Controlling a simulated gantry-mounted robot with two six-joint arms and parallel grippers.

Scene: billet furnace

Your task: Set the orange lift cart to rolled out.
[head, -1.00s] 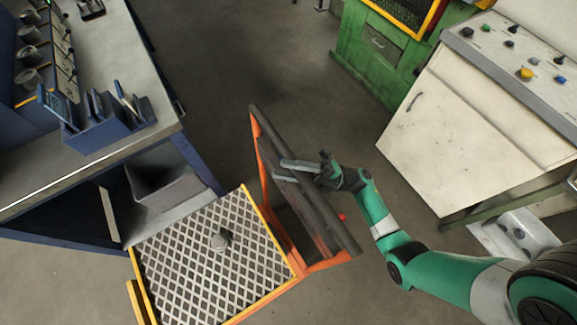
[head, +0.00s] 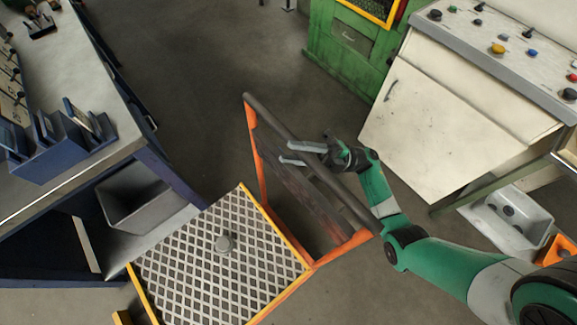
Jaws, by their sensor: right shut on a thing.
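The orange lift cart (head: 258,165) stands on the floor in the lower middle of the head view. It has a yellow-edged platform of diamond-pattern plate (head: 190,260) and a tilted-looking orange frame with a dark push bar (head: 285,135) along its top. The far part of the grip is hard to see. My left gripper is not in view.
A blue workbench (head: 165,160) with a grey bin (head: 135,195) under it stands close to the cart's left. A white control console (head: 450,110) stands at the right, with a green machine (head: 345,50) behind. Floor (head: 215,75) between bench and console is clear.

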